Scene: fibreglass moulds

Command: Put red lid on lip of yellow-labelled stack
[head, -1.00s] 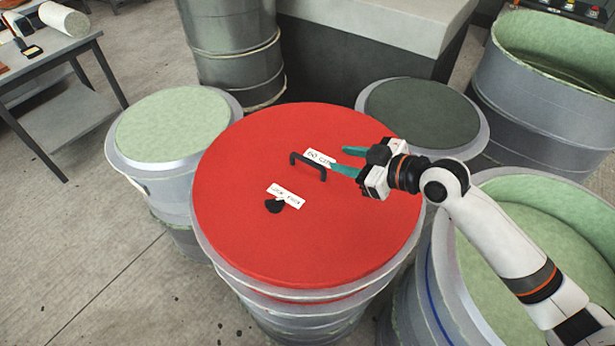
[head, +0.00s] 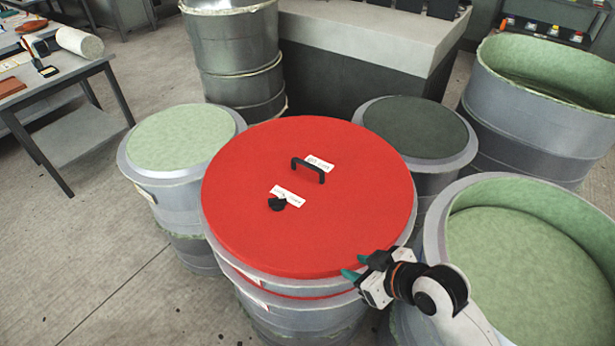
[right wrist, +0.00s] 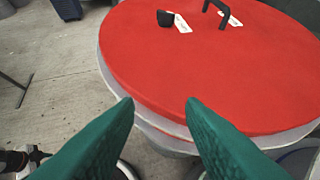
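The red lid (head: 310,230) lies on top of the grey central stack (head: 300,325), and it also fills much of the right wrist view (right wrist: 200,75). It has a black handle (head: 308,169), a black knob (head: 277,204) and two white labels. A grey rim shows under its front edge, with a thin red strip below that at the front right. I cannot make out a yellow label on the stack. My right gripper (head: 366,268) is open and empty at the lid's front-right edge, clear of the handle. Its two green fingers stand apart in the right wrist view (right wrist: 158,115).
A pale green-topped drum (head: 182,138) stands left of the stack, and a dark-topped one (head: 422,128) behind right. An open mould (head: 525,245) stands close on the right, with another (head: 545,90) behind. A work table (head: 62,72) is at far left. Floor is clear at front left.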

